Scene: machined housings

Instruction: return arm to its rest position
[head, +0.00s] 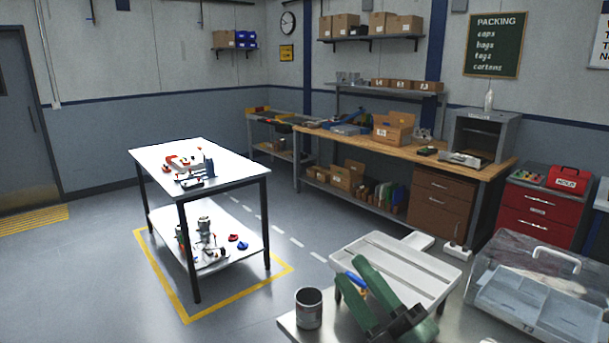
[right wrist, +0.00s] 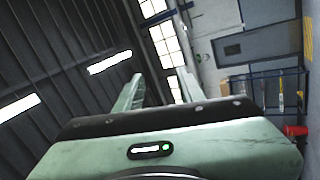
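My right gripper (head: 350,270) is at the bottom of the head view, green with a dark base, above the near metal table (head: 450,327) and in front of the white tray (head: 420,262). Its two fingers point up and away and stand apart. The right wrist view also shows the gripper (right wrist: 160,75) open, with nothing between the fingers and the ceiling and windows beyond. A small blue and orange thing (head: 357,283) shows between the fingers in the head view, seemingly behind them. My left arm and gripper are not in view.
A grey can (head: 309,308) stands left of my right gripper, close by. A clear lidded case (head: 535,295) is on the right. A white-topped table (head: 160,157) with parts stands on the left. Open floor lies between it and the workbench (head: 350,140).

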